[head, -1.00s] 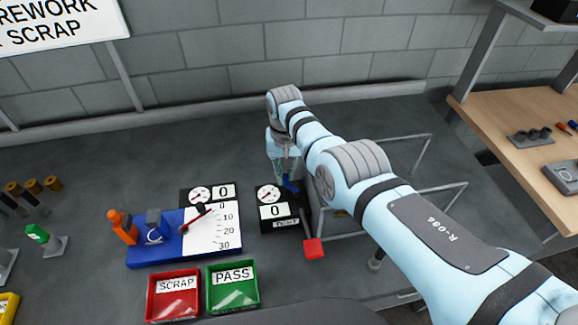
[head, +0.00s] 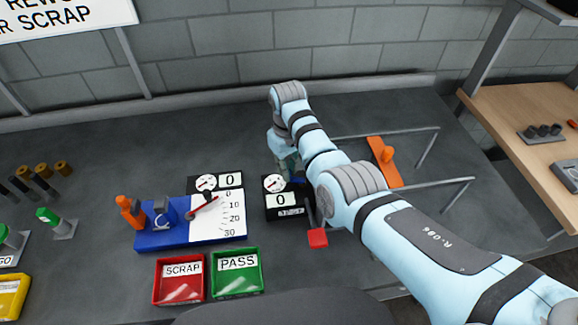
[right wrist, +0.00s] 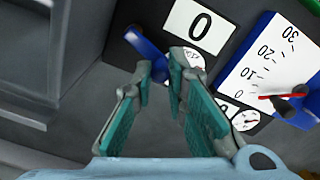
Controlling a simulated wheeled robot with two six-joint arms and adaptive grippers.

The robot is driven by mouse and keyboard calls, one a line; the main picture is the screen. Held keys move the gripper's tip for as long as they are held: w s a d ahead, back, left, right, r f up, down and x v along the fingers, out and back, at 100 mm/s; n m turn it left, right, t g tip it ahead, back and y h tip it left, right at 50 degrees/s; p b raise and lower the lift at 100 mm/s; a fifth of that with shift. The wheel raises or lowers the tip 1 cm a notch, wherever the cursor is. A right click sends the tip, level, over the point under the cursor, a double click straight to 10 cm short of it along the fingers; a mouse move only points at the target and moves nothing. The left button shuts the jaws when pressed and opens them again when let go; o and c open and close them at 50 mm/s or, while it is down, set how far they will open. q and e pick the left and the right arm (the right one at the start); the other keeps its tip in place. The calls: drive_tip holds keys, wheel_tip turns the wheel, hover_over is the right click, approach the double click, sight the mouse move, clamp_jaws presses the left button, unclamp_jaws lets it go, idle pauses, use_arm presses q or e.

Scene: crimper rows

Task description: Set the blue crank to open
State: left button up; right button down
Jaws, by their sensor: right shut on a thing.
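The blue crank (right wrist: 147,52) is a blue bar beside the black gauge box (head: 286,206). In the right wrist view it runs between my fingertips and out past the left one. In the head view my arm hides nearly all of it. My right gripper (right wrist: 166,66), with teal finger pads, is shut on the crank. In the head view the gripper (head: 289,164) is at the box's far right side, partly hidden by my arm. The box's dial and its "0" label (right wrist: 200,25) show. My left gripper is in neither view.
A red block (head: 317,238) sits on a lever by the box's right. An orange plate with a knob (head: 384,160) lies among metal rails beyond my arm. A blue scale fixture (head: 150,240), red SCRAP bin (head: 180,295) and green PASS bin (head: 238,286) stand left.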

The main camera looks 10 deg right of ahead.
drive_tip(key=shift+s+f, duration=0.1)
drive_tip(key=shift+f, duration=0.05)
drive_tip(key=c, duration=1.8)
unclamp_jaws()
drive_tip(key=shift+c, duration=0.2)
drive_tip(key=shift+w, duration=0.2)
wheel_tip(320, 180, up, 8)
drive_tip(key=shift+f, duration=0.2)
drive_tip(key=shift+f, duration=0.1)
